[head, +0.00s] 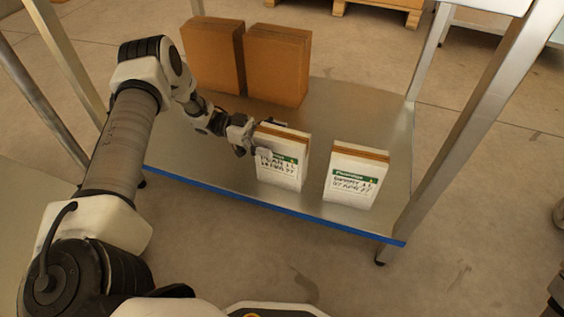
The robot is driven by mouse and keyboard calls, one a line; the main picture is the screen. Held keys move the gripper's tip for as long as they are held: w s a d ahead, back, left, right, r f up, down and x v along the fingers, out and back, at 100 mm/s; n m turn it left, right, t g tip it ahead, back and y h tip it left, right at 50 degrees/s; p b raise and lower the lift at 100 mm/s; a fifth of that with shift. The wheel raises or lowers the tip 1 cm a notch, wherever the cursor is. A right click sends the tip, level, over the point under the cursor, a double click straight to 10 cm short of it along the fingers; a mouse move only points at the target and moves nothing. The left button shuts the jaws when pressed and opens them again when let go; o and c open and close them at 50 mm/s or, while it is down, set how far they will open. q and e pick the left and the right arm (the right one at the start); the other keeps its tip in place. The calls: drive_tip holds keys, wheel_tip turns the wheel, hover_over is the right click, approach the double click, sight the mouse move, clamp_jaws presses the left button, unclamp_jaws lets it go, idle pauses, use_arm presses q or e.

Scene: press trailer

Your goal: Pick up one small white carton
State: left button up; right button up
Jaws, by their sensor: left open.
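Two small white cartons with brown tape on top and green labels stand upright on the metal shelf (240,193). The left white carton (283,172) is at the middle of the front part. The right white carton (352,187) stands apart from it, nearer the right post. My left gripper (266,139) is open at the left carton's upper left side, with a finger in front of its label. Whether the fingers touch the carton cannot be told. My right gripper is not in view.
Two larger brown cartons, one left (213,55) and one right (277,64), stand at the back of the shelf. Metal posts rise at the corners, including the right post (470,120). A blue strip (290,212) edges the shelf's front. Bare shelf lies between the rows.

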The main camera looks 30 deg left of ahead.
use_arm(q)
drive_tip(key=c, duration=1.7)
drive_tip(key=shift+r, duration=0.1)
drive_tip(key=shift+c, duration=0.2)
drive_tip(key=shift+r, duration=0.1)
